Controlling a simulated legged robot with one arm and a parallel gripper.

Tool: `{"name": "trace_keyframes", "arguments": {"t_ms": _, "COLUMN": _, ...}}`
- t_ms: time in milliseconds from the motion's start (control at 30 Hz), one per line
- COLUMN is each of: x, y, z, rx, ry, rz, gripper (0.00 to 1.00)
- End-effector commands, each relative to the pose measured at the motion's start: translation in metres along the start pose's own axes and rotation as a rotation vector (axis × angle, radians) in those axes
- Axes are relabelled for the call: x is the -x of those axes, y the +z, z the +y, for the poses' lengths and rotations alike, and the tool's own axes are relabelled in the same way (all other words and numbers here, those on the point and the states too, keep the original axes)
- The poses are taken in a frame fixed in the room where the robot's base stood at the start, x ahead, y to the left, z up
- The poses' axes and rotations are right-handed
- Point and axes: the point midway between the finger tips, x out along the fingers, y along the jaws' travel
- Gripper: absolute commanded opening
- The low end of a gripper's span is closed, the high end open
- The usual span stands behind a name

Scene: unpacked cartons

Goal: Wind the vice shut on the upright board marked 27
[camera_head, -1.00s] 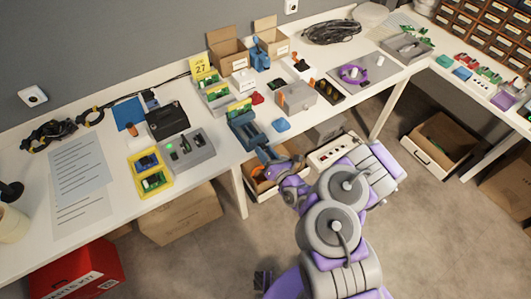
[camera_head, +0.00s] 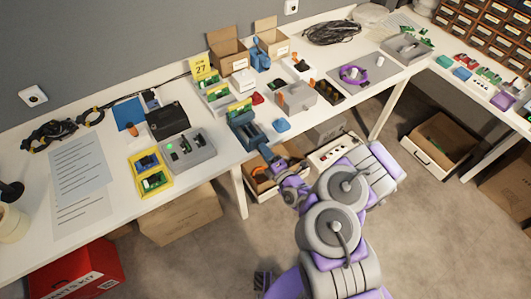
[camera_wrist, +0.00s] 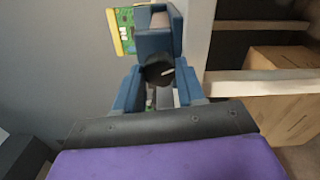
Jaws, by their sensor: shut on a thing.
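The blue vice (camera_head: 246,133) stands at the front edge of the bench. In the wrist view its blue body (camera_wrist: 158,40) is straight ahead, with a dark round handle hub (camera_wrist: 158,72) facing me. A green board with a yellow edge (camera_head: 240,108) stands upright at the back of the vice and also shows in the wrist view (camera_wrist: 124,32). I cannot read a number on it, nor see whether the jaws touch it. My gripper (camera_head: 268,155) is at the vice's front end, its two blue fingers (camera_wrist: 158,90) shut on the handle, one on each side.
A yellow card reading JOB 27 (camera_head: 201,69) stands at the back of the bench. An open drawer (camera_head: 262,185) sits below.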

Motion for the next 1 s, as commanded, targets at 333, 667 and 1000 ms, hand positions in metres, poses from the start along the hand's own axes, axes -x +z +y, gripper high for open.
{"name": "trace_keyframes", "arguments": {"t_ms": 333, "x": 0.0012, "y": 0.0015, "z": -0.0045, "rx": -0.329, "ry": -0.009, "rz": -0.005, "gripper": 0.09}}
{"name": "trace_keyframes", "arguments": {"t_ms": 667, "x": 0.0016, "y": 0.0015, "z": -0.0058, "rx": -0.643, "ry": -0.011, "rz": -0.007, "gripper": 0.09}}
{"name": "trace_keyframes", "arguments": {"t_ms": 1000, "x": 0.0019, "y": 0.0008, "z": -0.0067, "rx": -0.967, "ry": -0.012, "rz": -0.009, "gripper": 0.08}}
